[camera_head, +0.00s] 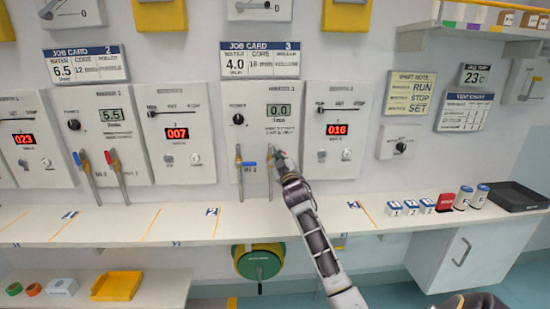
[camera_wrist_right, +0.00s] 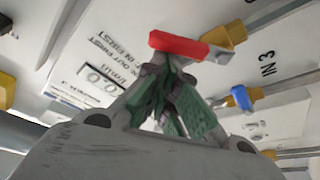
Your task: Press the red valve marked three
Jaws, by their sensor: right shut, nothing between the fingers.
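The red valve lever (camera_wrist_right: 180,45) shows in the right wrist view, on a yellow fitting just past my fingertips. In the head view my gripper mostly hides it. My right gripper (camera_head: 281,162) is shut and empty at the panel of the station under job card 3; it also shows in the wrist view (camera_wrist_right: 168,75). Its tips are very close to the red lever; I cannot tell if they touch. The blue valve lever (camera_wrist_right: 242,97), near the marking "IN 3", is beside it, and also shows in the head view (camera_head: 246,164). My left gripper is not in view.
The panel (camera_head: 272,112) reads 0.0. A second blue and red valve pair (camera_head: 111,157) is on the station to the left. The shelf (camera_head: 180,222) below is mostly clear. Small boxes, a red item (camera_head: 445,202) and a black tray (camera_head: 515,197) are at its right.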

